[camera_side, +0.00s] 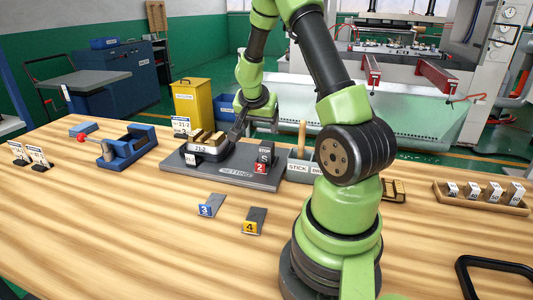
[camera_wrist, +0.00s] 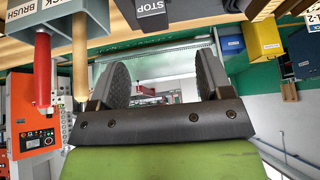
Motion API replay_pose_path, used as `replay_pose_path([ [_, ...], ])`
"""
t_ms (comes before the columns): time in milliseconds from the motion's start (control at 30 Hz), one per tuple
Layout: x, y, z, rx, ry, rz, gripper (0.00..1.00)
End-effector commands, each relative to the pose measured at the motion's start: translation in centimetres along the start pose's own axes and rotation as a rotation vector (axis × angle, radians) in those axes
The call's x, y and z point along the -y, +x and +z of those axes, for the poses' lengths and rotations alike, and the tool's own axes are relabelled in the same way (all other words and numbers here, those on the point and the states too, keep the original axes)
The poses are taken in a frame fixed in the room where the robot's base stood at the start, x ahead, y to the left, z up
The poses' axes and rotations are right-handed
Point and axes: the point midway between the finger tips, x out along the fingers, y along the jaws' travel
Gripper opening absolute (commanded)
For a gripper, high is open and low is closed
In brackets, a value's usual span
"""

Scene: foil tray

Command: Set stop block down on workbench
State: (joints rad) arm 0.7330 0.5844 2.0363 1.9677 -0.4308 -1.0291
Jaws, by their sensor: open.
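The stop block (camera_side: 265,153) is a dark grey block marked STOP. It stands at the right part of the dark setting plate (camera_side: 228,172) on the workbench (camera_side: 120,215), behind a red tag marked 2. In the wrist view the stop block (camera_wrist: 152,14) shows at the top edge, cut off by the frame and apart from the fingers. My gripper (camera_side: 240,128) is over the back of the plate, to the left of and above the stop block. In the wrist view my gripper (camera_wrist: 162,78) has its two dark fingers wide apart with nothing between them.
A die marked 21-2 (camera_side: 205,146) sits on the plate. Wedges tagged 3 (camera_side: 210,206) and 4 (camera_side: 254,221) lie in front. A stick and brush holder (camera_side: 300,168) stands right of the plate, a blue clamp (camera_side: 130,148) to its left. The front left of the bench is clear.

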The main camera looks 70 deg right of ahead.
Motion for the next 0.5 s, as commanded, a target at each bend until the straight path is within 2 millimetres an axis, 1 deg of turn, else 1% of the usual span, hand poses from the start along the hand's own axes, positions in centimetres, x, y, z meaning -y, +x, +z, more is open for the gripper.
replay_pose_path([
  [33,-0.6,0.7,0.1,0.010,0.006,0.030,0.72],
  [100,-1.0,1.5,0.2,0.016,0.010,0.050,0.72],
  [300,-1.1,4.3,0.3,0.017,0.010,0.051,0.72],
  [500,-1.1,5.8,0.3,0.016,0.011,0.047,0.72],
])
